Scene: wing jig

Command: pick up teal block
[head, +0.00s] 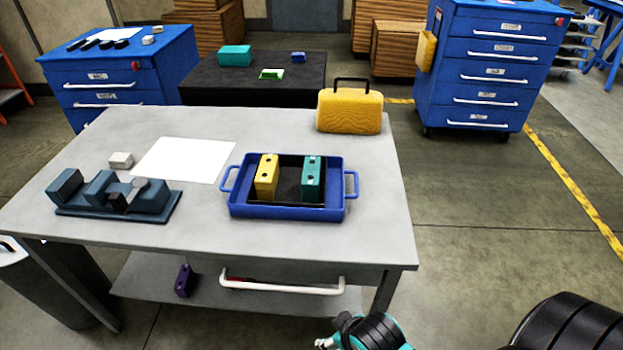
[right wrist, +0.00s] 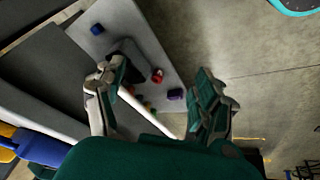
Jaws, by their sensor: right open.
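A teal block (head: 312,178) with holes stands in the right part of a blue tray (head: 286,212) on the grey workbench. A yellow block (head: 266,177) stands in the left part of the same tray, apart from it. A larger teal box (head: 235,55) sits on the dark table behind. My right gripper (right wrist: 155,90) is open and empty in the right wrist view, its two fingers wide apart. In the head view my right arm shows at the bottom edge, in front of the bench and away from the tray. My left gripper is not in view.
A dark blue-grey fixture (head: 115,197), a small light block (head: 121,160), white paper (head: 185,160) and a yellow case (head: 350,110) are on the bench. A white handle (head: 284,287) runs along the bench front.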

